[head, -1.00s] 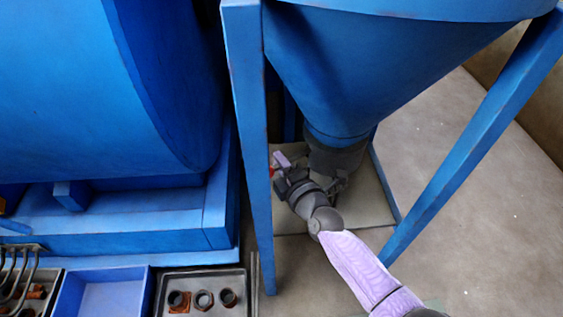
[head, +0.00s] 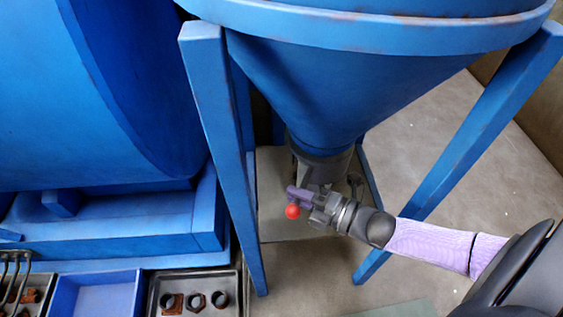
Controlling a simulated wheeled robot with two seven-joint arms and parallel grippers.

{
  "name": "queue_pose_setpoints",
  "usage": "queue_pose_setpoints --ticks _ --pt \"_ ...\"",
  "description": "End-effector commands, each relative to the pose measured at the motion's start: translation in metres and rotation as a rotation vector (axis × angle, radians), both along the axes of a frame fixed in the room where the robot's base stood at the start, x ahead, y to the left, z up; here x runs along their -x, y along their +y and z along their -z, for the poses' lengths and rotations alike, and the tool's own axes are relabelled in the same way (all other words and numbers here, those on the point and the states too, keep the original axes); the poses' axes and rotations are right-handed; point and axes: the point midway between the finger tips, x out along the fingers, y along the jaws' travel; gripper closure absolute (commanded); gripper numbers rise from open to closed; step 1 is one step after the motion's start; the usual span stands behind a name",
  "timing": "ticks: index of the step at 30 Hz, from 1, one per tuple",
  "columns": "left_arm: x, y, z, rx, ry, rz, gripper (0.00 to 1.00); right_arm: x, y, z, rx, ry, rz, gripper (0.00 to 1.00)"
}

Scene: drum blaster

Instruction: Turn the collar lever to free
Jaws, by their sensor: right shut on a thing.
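The collar (head: 322,168) is a dark grey ring at the bottom outlet of the blue hopper cone. The collar lever shows as a red ball knob (head: 292,211) just in front and left of the collar. My right gripper (head: 300,200), with a purple finger part, is shut on the lever beside the knob. The gripper hides most of the lever's shaft and part of the collar. My right arm reaches in from the lower right. My left gripper is not in view.
The blue hopper (head: 340,85) stands on blue legs, a left leg (head: 222,150) and a right leg (head: 460,150) near my arm. A blue drum machine (head: 100,100) stands at left. A blue bin (head: 97,292) and a tray (head: 165,283) with rusty fittings lie lower left. Floor at right is clear.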

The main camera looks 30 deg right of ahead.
Motion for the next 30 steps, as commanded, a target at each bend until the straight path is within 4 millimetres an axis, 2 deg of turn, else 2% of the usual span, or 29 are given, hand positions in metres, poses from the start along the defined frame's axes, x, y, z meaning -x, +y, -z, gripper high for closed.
queue_pose_setpoints --ticks 6,12,29,30 --pt "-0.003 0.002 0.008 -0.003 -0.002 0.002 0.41 0.015 -0.012 0.004 0.004 0.007 -0.119 1.00" --pt "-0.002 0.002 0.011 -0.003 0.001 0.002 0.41 0.021 -0.019 0.003 0.001 0.007 -0.181 1.00" --pt "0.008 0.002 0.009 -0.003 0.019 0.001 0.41 0.024 -0.022 0.002 0.001 0.006 -0.206 1.00" --pt "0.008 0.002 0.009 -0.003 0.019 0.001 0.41 0.024 -0.022 0.002 0.001 0.006 -0.206 0.74"
